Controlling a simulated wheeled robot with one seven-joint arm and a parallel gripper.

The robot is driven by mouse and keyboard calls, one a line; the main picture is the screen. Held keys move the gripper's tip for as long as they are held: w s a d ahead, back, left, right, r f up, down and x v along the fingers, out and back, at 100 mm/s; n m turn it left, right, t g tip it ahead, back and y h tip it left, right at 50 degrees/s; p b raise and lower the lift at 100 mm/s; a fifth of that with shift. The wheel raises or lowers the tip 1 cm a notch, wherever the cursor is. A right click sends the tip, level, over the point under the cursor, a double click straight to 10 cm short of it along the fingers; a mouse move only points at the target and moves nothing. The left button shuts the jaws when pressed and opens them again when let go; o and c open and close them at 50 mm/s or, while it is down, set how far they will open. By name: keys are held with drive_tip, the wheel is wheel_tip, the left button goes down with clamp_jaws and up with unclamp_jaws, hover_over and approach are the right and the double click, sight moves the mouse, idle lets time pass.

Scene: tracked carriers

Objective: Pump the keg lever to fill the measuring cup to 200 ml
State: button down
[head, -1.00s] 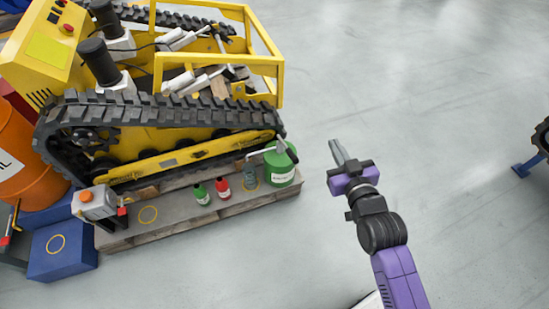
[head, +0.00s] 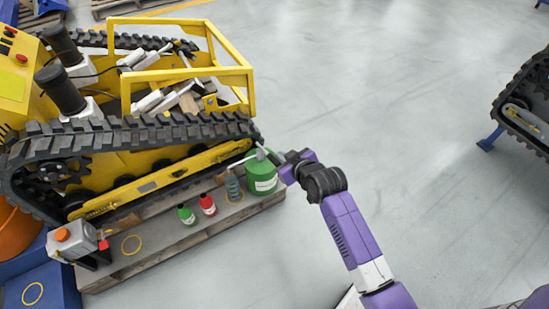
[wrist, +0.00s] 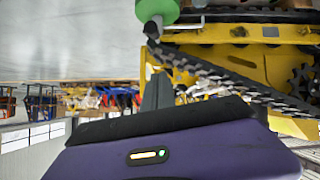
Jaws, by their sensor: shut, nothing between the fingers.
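The green keg (head: 261,184) stands at the right end of the wooden pallet, with its lever (head: 262,154) on top and a pale spout reaching left. The measuring cup (head: 233,188), small and bluish, stands just left of the keg under the spout; its level is too small to read. My gripper (head: 282,158) is at the keg's upper right, close to the lever; whether it touches cannot be told. In the wrist view my gripper (wrist: 158,92) is shut and empty, with the green keg (wrist: 165,10) beyond it, inverted.
A green bottle (head: 186,215) and a red bottle (head: 207,205) stand left of the cup on the pallet (head: 160,255). A yellow tracked carrier (head: 150,180) rises close behind. Open floor lies to the right.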

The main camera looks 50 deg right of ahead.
drive_tip(key=b, duration=0.3)
hover_over(275, 162)
drive_tip(key=w, duration=0.2)
wheel_tip(275, 162, down, 6)
drive_tip(key=shift+s+f, duration=0.8)
drive_tip(key=shift+f, duration=0.2)
drive_tip(key=shift+s+d+f+b, duration=0.1)
drive_tip(key=shift+s+f+b, duration=0.15)
drive_tip(key=shift+f+b, duration=0.25)
drive_tip(key=shift+f, duration=0.1)
